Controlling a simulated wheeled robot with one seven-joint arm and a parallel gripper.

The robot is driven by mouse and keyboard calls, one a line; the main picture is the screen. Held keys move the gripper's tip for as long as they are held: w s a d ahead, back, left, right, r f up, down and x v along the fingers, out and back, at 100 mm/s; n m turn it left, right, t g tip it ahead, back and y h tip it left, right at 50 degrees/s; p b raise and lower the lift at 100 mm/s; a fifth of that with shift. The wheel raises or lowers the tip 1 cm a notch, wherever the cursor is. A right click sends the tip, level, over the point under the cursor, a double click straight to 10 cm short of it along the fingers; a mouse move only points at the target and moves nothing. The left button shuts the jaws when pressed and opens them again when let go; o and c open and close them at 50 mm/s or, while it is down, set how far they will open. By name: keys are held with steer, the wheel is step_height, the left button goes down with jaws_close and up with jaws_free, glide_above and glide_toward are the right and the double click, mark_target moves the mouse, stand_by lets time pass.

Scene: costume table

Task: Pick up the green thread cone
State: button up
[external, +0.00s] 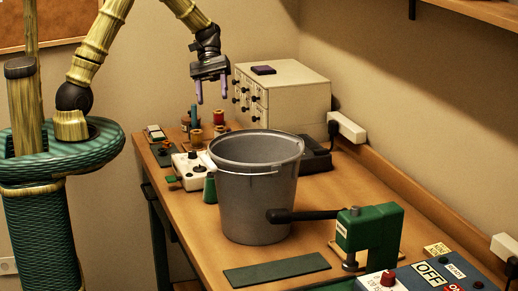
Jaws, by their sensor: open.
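A small green cone-shaped thing (210,188), which looks like the green thread cone, stands on the table against the left side of a grey bucket (256,205). Whether it touches the bucket, I cannot tell. My gripper (211,97) is open and empty, its two purple fingers pointing down. It hangs in the air above the back of the table, well above the cone and further back.
A white box with knobs (187,168) stands left of the cone. Spools (196,137) stand behind it, with a drawer cabinet (292,95) further back.

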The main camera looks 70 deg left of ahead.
steer(key=s+a+r+n+t+h+b, duration=0.1)
steer(key=s+a+r+n+t+h, duration=0.3)
steer(key=a+n, duration=0.35)
steer(key=shift+m+g+h, duration=0.25)
steer(key=shift+g+h, duration=0.05)
steer(key=shift+g, duration=0.5)
steer(key=f, duration=2)
steer(key=shift+w+f, duration=0.25)
steer(key=shift+f, duration=0.1)
steer(key=p, duration=0.3)
glide_toward(211, 177)
steer(key=x, duration=0.4)
steer(key=shift+d+f, duration=0.2)
steer(key=shift+f, duration=0.05)
steer(key=shift+w+d+f, duration=0.1)
steer(key=shift+d+f, duration=0.15)
steer(key=shift+d, duration=0.1)
steer(key=p+x, duration=0.1)
steer(key=x, duration=0.4)
steer(key=shift+d+f+p, duration=0.2)
steer(key=shift+d+p, duration=0.15)
steer(key=shift+p, duration=0.05)
